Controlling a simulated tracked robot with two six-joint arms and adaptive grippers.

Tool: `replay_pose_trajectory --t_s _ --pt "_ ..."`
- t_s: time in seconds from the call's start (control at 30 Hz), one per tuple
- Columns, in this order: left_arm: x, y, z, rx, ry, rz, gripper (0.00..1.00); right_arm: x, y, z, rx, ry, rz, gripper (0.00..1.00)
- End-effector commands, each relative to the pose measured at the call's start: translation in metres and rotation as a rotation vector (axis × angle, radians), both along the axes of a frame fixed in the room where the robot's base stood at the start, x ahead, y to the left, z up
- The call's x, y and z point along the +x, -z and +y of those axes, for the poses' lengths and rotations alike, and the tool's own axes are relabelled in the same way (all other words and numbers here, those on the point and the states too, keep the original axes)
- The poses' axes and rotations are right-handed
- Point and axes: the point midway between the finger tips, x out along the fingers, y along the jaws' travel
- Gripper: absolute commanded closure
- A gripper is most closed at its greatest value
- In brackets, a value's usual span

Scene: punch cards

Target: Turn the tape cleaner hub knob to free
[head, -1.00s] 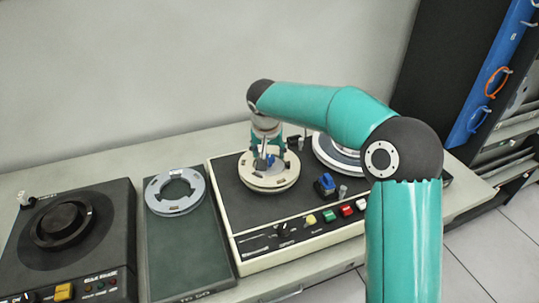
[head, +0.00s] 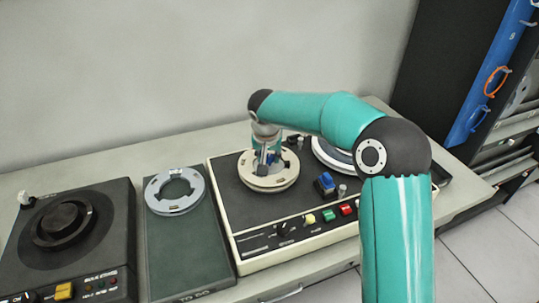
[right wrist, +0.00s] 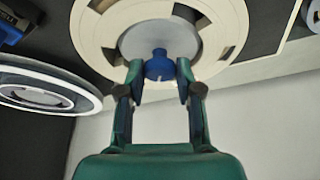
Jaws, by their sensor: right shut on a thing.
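The tape cleaner (head: 225,208) is a dark-topped machine with a cream rim on the bench. A cream reel (head: 256,184) sits on its left hub, and it also fills the top of the right wrist view (right wrist: 112,40). The blue hub knob (right wrist: 158,68) stands at the centre of the reel on a grey disc. My right gripper (right wrist: 159,70) is shut on the knob, with one finger on each side. In the head view my right gripper (head: 266,160) is over the reel and partly hides the knob. My left gripper is not in view.
A second reel (head: 333,155) is on the machine's right, partly behind my arm. Coloured buttons (head: 328,215) and a blue part (head: 325,184) are near the front. A grey ring (head: 158,204) lies on a green mat (head: 185,255). A dark device (head: 110,240) stands at left.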

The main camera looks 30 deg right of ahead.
Motion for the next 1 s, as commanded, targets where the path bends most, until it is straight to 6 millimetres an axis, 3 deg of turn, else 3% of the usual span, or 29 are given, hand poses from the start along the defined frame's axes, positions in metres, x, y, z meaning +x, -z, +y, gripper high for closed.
replay_pose_trajectory --t_s 0.47,1.0 --pt "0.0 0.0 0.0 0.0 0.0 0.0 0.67 -0.001 0.0 -0.002 0.001 -0.133 -0.001 1.0" --pt "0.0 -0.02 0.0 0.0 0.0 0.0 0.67 -0.002 -0.003 -0.006 0.002 -0.605 -0.003 1.0"
